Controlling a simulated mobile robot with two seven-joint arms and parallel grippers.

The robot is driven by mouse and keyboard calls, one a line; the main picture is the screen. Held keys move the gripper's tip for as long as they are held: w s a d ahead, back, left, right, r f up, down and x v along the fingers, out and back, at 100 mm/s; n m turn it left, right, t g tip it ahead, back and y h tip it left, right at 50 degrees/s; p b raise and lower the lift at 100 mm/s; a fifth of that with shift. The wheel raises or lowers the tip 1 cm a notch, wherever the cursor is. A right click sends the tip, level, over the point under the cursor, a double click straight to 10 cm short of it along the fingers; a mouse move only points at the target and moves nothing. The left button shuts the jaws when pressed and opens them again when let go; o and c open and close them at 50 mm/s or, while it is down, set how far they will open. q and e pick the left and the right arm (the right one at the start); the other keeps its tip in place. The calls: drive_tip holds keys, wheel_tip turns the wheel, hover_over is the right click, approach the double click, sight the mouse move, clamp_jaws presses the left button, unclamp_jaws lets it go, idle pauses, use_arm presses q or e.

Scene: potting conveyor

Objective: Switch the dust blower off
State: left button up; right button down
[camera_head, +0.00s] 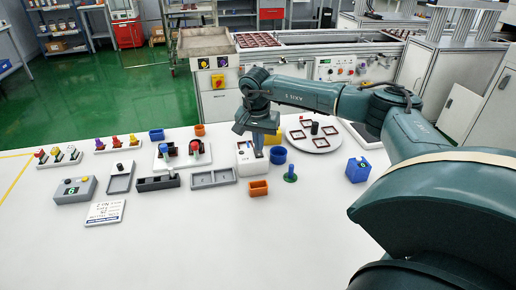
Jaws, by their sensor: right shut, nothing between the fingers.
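My right gripper (258,153) reaches in from the right and points down. Its fingers are shut and empty, at the top of a small white box (247,168) on the white table. The box has a dark part on its left top, and the gripper hides part of its right side. It may be the dust blower's switch box, but I cannot read a label. I cannot tell whether the fingertips touch it or which way any switch is set. My left gripper is not in view.
On the table (250,250) a blue cup (278,155), an orange bin (258,188) and a green stand (290,174) are close by. A round plate with dark frames (329,140) is behind. Grey trays (213,178) lie left. The front is clear.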

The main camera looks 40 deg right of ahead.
sight(259, 155)
wheel_tip(259, 155, up, 5)
drive_tip(key=p, duration=0.3)
drive_tip(key=shift+r+p, duration=0.15)
drive_tip(key=shift+p, duration=0.25)
